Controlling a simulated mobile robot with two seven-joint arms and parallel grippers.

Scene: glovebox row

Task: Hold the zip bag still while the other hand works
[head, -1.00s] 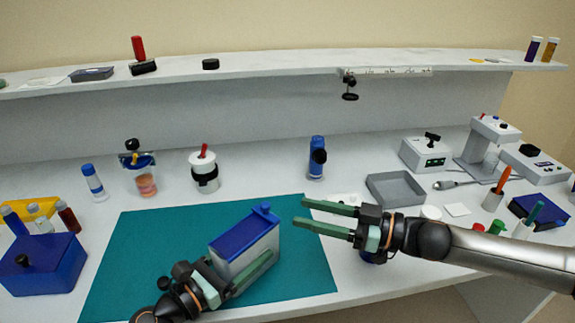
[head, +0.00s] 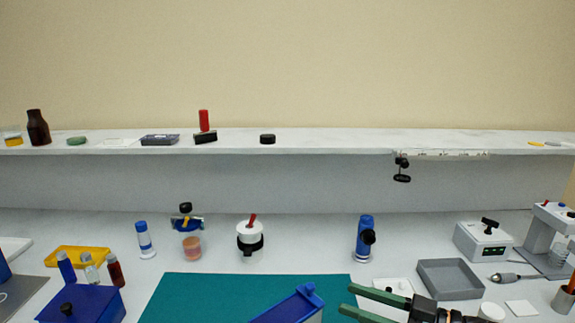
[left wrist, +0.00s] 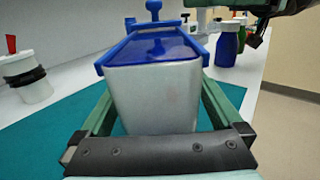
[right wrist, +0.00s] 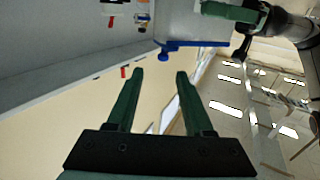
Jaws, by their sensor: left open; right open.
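The zip bag is a pale, box-like pouch with a blue top and a blue slider knob. In the head view only the blue top of the zip bag (head: 292,306) shows at the bottom edge, over the teal mat (head: 200,298). In the left wrist view the zip bag (left wrist: 155,95) stands between the two green fingers of my left gripper (left wrist: 160,108), which is open around it. My left gripper is out of the head view. My right gripper (head: 362,301) is open and empty, just right of the bag. The right wrist view shows its fingers (right wrist: 158,80) apart.
A blue bottle (head: 365,240) and a white pot with a red handle (head: 250,238) stand behind the mat. A grey tray (head: 450,280) lies to the right, a blue box (head: 85,305) to the left. A shelf (head: 330,141) runs across the back.

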